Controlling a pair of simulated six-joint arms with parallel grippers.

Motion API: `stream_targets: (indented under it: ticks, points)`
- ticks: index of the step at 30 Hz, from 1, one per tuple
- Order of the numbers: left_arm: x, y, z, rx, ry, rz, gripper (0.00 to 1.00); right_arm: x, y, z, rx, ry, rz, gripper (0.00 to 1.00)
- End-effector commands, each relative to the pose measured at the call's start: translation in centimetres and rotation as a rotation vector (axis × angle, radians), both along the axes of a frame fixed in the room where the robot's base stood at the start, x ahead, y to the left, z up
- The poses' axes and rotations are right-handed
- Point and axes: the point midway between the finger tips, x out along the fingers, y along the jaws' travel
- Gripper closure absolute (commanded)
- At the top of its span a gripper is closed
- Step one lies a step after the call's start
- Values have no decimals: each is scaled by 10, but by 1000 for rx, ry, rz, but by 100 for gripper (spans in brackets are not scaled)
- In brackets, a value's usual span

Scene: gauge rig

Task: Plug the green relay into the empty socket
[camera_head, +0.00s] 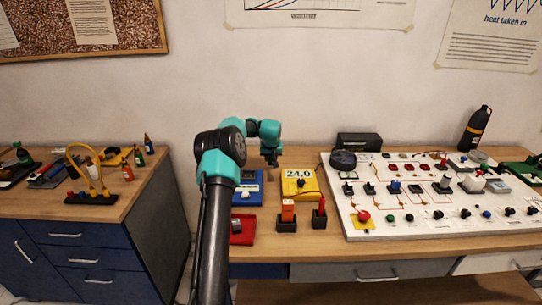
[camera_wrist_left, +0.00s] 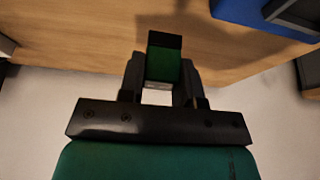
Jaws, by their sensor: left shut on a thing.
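The green relay (camera_wrist_left: 164,64), a small block with a dark end, is between the fingers of my left gripper (camera_wrist_left: 163,82) in the left wrist view. My left gripper is shut on it, above the wooden bench top. In the head view my left gripper (camera_head: 271,160) hangs over the bench behind the blue meter, and the relay is too small or hidden to make out there. I cannot tell which socket is empty. My right gripper is not in view.
A blue meter (camera_head: 256,190), a yellow meter (camera_head: 300,186) reading 24.0, and a red box (camera_head: 243,232) stand left of the board. Orange (camera_head: 288,209) and red (camera_head: 321,208) blocks stand in black holders nearby. A black bottle (camera_head: 475,130) stands behind the board.

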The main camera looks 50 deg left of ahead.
Motion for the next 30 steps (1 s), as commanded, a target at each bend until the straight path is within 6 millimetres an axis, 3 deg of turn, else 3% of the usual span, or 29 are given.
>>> stream_targets:
  ticks: [18, 30]
  points:
    - [-68, -77, 10, -1, 0, -1, 92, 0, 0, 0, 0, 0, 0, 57]
    - [-82, -93, 12, 1, -1, 0, 92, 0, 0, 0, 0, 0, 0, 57]
